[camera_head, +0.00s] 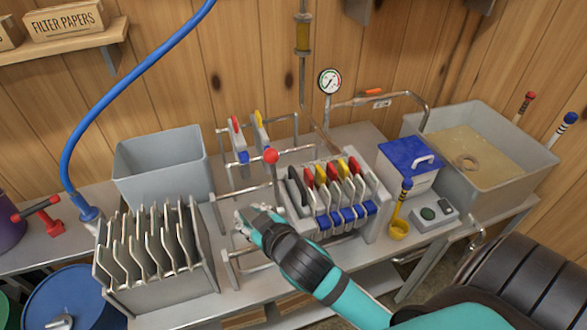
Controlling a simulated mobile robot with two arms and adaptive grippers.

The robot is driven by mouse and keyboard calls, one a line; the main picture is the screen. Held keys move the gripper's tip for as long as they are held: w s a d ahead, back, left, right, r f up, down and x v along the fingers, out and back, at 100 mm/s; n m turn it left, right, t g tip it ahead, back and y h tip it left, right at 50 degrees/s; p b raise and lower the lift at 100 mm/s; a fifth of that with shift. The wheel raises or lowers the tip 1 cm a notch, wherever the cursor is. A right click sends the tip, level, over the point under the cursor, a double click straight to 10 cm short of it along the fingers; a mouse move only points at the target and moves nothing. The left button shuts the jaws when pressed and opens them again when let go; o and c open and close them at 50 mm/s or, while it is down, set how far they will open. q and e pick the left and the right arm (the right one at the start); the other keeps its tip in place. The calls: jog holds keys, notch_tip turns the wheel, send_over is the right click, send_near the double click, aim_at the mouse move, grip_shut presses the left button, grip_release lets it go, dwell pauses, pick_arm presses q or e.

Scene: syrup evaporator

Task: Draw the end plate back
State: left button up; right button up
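The filter press (335,200) stands on the bench, with several plates packed together that carry red and yellow tabs and blue lower grips. A dark plate (297,188) stands at the left end of the pack, beside a grey end block; I cannot tell for certain which piece is the end plate. A lever with a red ball (271,156) rises just left of the pack. My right gripper (243,222) is over the press's left rails, left of the pack and below the red ball. Its fingers point left; their gap is unclear. My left gripper is not in view.
A rack of metal plates (152,250) and a grey tub (162,165) stand to the left. Two separate plates (248,135) hang on rails behind. A blue-lidded box (408,165), yellow ladle (399,225) and basin of amber liquid (490,150) stand to the right.

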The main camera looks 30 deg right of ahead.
jog(key=w+a+r+n+t+y, duration=0.3)
jog(key=w+a+r+n+y, duration=0.15)
jog(key=r, duration=0.45)
jog(key=w+a+r+n+t+y, duration=0.35)
jog(key=a+r, duration=0.25)
jog(key=r, duration=0.3)
jog(key=s+a+r+n+g+y, duration=0.4)
jog(key=a+r+n+g+y, duration=0.2)
jog(key=a+n+y, duration=0.45)
jog(key=n+g+h, duration=1.1)
jog(key=g+h, duration=0.3)
jog(key=h, duration=0.7)
send_near(294, 173)
jog(key=p+x, duration=0.5)
jog(key=x, duration=0.3)
jog(key=shift+s+f+p, duration=0.1)
jog(key=shift+f+p, duration=0.25)
jog(key=shift+f, duration=0.05)
